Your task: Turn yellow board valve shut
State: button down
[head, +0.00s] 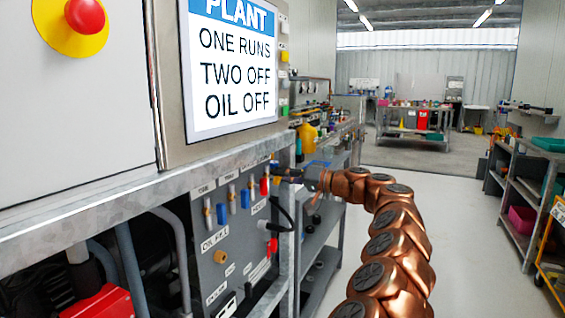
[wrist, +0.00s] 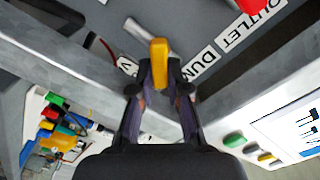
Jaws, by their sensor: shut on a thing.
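The yellow valve handle (wrist: 159,55) shows in the wrist view, upright in the picture between my fingertips. A bare metal stem lies just to its upper left. My gripper (wrist: 160,88) is shut on the handle. In the head view my gripper (head: 288,174) is at the right end of the grey valve board (head: 225,262), and I cannot make out the yellow handle there. Red (head: 264,186) and blue (head: 245,198) handles stand to its left on the board. How far the yellow valve is turned cannot be told.
A galvanised rail (head: 120,186) runs above the board, with a sign panel (head: 232,62) and a red stop button (head: 85,14) over it. Shelving (head: 325,225) stands behind my gripper.

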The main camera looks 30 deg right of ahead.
jog(key=m+p, duration=0.2)
jog(key=p, duration=0.1)
jog(key=m+p, duration=0.6)
jog(key=shift+d+f, duration=0.2)
jog(key=shift+f, duration=0.05)
jog(key=shift+f+m, duration=0.1)
jog(key=shift+m, duration=0.2)
jog(key=c, duration=1.1)
grip_release()
jog(key=shift+c, duration=0.2)
jog(key=v, duration=1.2)
jog(key=shift+w+a+f, duration=0.1)
jog(key=shift+a+f, duration=0.05)
